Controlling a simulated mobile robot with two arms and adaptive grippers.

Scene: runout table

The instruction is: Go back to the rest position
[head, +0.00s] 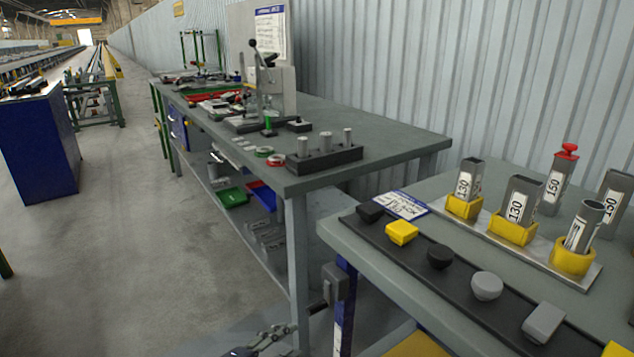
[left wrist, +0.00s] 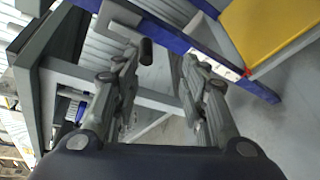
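My left gripper (head: 276,335) shows at the bottom edge of the head view, low over the floor in front of the gap between the two tables. In the left wrist view the left gripper (left wrist: 157,62) has its two fingers spread apart, with nothing between them. A table's frame and the floor show beyond the fingers. My right gripper is in neither view.
The near table (head: 452,228) at right bears a dark strip with several caps and yellow holders with labelled tubes. A crank handle (head: 328,292) sticks out close to my left gripper. A workbench (head: 385,128) with tools stands behind. Clear floor (head: 130,265) lies at left.

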